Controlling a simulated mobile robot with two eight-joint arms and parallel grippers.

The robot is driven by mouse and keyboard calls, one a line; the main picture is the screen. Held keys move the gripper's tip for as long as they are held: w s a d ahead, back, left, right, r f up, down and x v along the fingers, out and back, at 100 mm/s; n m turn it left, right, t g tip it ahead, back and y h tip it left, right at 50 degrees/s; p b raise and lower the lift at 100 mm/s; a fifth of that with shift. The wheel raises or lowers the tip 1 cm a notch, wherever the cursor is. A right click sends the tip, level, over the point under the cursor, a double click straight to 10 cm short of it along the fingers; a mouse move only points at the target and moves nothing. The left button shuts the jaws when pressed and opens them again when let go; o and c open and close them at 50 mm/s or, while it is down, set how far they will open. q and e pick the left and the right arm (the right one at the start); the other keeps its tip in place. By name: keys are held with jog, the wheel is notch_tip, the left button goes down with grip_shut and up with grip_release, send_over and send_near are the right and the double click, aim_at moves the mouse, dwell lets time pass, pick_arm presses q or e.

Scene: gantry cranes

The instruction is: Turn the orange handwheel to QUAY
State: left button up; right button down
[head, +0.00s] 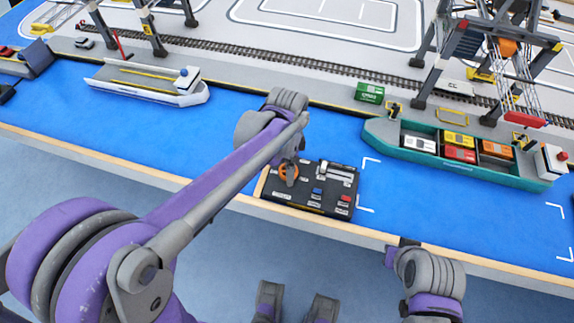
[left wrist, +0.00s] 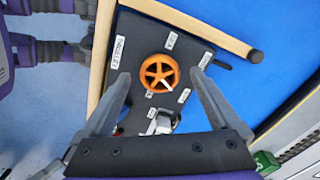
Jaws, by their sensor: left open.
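The orange handwheel (left wrist: 159,73) is on a dark control panel (left wrist: 135,27), with small white labels around it. A white mark on the wheel points toward the lower right in the left wrist view. The label words are too small to read for certain. My left gripper (left wrist: 160,76) is open, with one finger on each side of the wheel; contact is not visible.
The panel, at the table's wooden edge (head: 215,197), also carries a grey lever (head: 338,172), a blue button (head: 318,191) and a red button (head: 345,198). A teal ship (head: 385,133) with containers lies to the right, a white ship (head: 140,90) to the left.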

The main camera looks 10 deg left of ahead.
pick_arm(q)
notch_tip(320, 180, up, 10)
jog(key=p, duration=0.1)
jog(key=shift+f, duration=0.15)
dwell(2.5)
